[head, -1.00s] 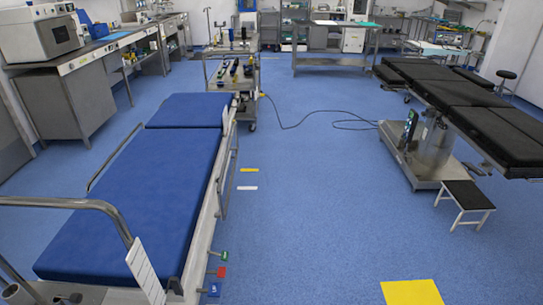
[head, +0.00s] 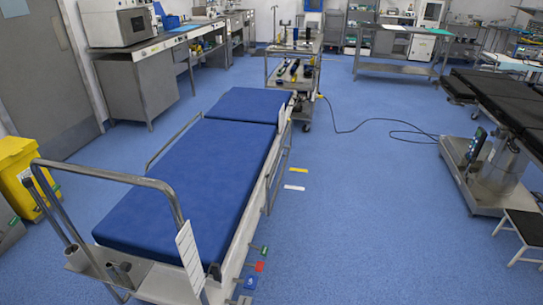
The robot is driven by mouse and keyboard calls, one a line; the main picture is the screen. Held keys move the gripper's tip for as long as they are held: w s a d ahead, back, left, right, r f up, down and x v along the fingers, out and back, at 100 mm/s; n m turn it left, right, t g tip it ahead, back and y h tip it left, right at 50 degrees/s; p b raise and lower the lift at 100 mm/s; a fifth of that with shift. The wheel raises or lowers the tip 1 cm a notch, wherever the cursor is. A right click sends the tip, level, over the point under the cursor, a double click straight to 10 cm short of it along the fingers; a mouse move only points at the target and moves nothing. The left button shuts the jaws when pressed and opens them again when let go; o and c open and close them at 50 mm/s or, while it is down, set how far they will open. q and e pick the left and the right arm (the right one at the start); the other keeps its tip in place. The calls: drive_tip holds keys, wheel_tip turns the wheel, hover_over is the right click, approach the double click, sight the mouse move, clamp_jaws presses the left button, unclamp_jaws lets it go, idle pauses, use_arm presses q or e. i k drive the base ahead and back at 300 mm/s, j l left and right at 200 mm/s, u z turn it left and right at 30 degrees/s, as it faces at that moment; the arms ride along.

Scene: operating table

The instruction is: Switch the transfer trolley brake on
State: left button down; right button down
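The transfer trolley (head: 190,180) stands in the left half of the head view, with a blue mattress and a bent metal push rail (head: 115,178) at its near end. Low on its right side, near the front, several small coloured pedals stick out: a green one (head: 264,250), a red one (head: 259,267) and a blue one (head: 250,283). A white card (head: 189,256) with lines on it is at the near right corner. Its writing is too small to read. Neither of my grippers shows.
A yellow bin (head: 18,178) stands at the left. An instrument cart (head: 294,65) stands beyond the trolley, with a black cable (head: 375,121) running along the floor. The operating table (head: 500,105) and a step stool (head: 525,226) are at the right.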

sight(259, 267)
drive_tip(key=i+l+u, duration=0.15)
drive_tip(key=i+l, duration=0.15)
drive_tip(key=i+l+u, duration=0.2)
drive_tip(key=i+l, duration=0.15)
drive_tip(key=i+l+u, duration=0.15)
drive_tip(key=i+l, duration=0.25)
drive_tip(key=i+l+u, duration=0.15)
drive_tip(key=i+l, duration=0.15)
drive_tip(key=l, duration=0.15)
drive_tip(key=i+l+u, duration=0.2)
drive_tip(key=l, duration=0.3)
drive_tip(key=i, duration=0.05)
